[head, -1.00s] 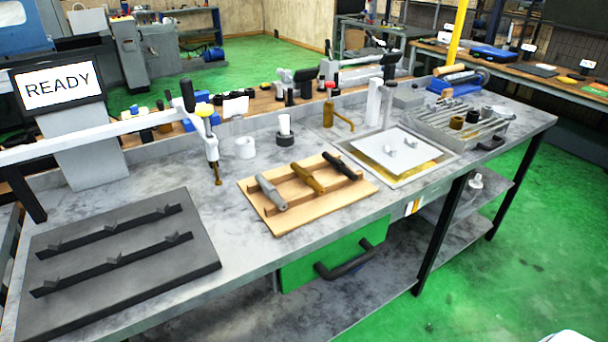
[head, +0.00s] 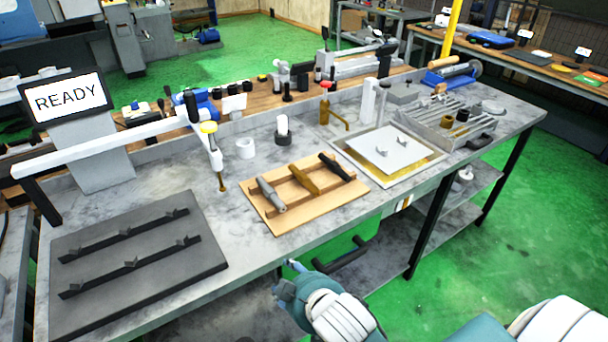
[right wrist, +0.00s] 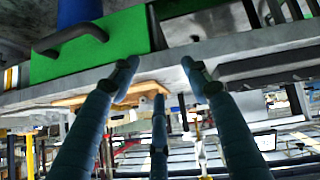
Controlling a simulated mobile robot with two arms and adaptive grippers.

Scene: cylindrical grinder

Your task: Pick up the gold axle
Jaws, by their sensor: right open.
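The gold axle (head: 305,180) lies across a wooden rack (head: 283,226) on the grey workbench. It is the middle piece, between a grey axle (head: 271,195) on the left and a black axle (head: 337,168) on the right. My right gripper (head: 288,276) is in front of the bench's front edge, below and apart from the rack. It is open and empty. In the right wrist view its spread fingers (right wrist: 160,78) point toward the bench edge, and the rack (right wrist: 75,101) shows beyond them. The gold axle is not clear in that view. My left gripper is out of view.
A dark fixture plate (head: 140,270) and a READY screen (head: 68,97) are at the left. A white arm with a hanging probe (head: 219,175) stands left of the rack. A drawer handle (head: 345,257) sticks out below the bench edge. A white-lidded tray (head: 385,152) is at the right.

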